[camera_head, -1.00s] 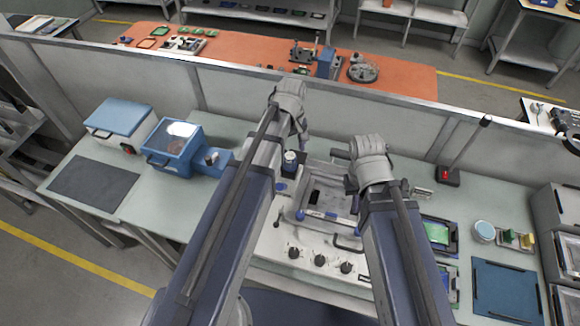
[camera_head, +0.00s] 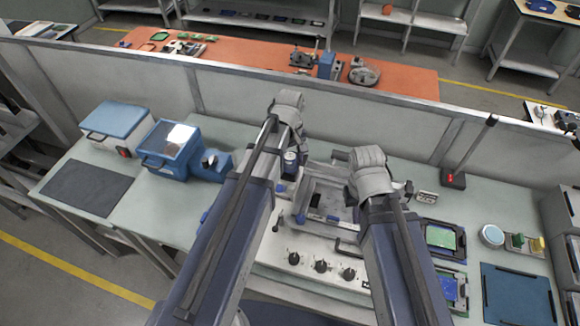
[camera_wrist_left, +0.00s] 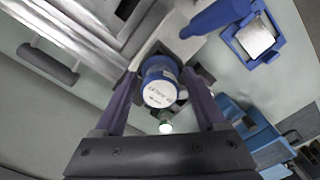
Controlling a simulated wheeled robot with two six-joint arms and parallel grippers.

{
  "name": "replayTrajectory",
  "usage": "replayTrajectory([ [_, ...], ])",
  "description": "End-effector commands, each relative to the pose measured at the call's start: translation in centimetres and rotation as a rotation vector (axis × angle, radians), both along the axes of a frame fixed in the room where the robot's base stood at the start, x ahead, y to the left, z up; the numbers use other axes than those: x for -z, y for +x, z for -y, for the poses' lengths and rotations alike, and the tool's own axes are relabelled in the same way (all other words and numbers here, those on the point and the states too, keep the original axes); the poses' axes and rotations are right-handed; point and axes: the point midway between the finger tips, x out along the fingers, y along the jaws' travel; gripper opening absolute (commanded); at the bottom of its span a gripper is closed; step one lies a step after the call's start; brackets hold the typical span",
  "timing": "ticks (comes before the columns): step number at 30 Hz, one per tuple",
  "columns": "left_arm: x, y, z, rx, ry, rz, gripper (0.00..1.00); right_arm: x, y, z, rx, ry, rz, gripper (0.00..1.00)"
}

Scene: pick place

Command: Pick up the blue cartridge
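The blue cartridge (camera_wrist_left: 158,85) has a pale, printed round top and stands upright at a grey fixture. In the left wrist view it lies between the two fingers of my left gripper (camera_wrist_left: 161,84). The fingers are apart, with a narrow gap visible at each side of the cartridge. In the head view the cartridge (camera_head: 290,158) shows just beside my left wrist, whose fingers are mostly hidden by the arm. My right gripper (camera_head: 350,190) is over the right part of the grey fixture (camera_head: 318,195); its fingers are too hidden to tell their state.
A blue machine with a clear lid (camera_head: 170,150) and a blue-lidded box (camera_head: 115,125) stand at left. A control panel with black knobs (camera_head: 320,266) is in front. Green boards in trays (camera_head: 440,237) and a red-lit post (camera_head: 470,155) are at right. A low partition (camera_head: 230,95) runs behind.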

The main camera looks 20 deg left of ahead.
Motion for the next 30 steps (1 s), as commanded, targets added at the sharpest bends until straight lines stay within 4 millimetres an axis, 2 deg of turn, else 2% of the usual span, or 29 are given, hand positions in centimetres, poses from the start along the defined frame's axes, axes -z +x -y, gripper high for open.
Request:
replayTrajectory([
  [2, 0.00, 0.01, 0.01, 0.000, 0.000, 0.000, 0.63, 0.00, 0.00, 0.00, 0.000, 0.000, 0.000, 0.00],
  [18, 0.00, 0.00, 0.00, 0.000, 0.000, 0.000, 0.02, 0.00, 0.00, 0.00, 0.000, 0.000, 0.000, 0.00],
  [30, 0.00, 0.00, 0.00, 0.000, 0.000, 0.000, 0.00, 0.00, 0.00, 0.00, 0.000, 0.000, 0.000, 0.00],
])
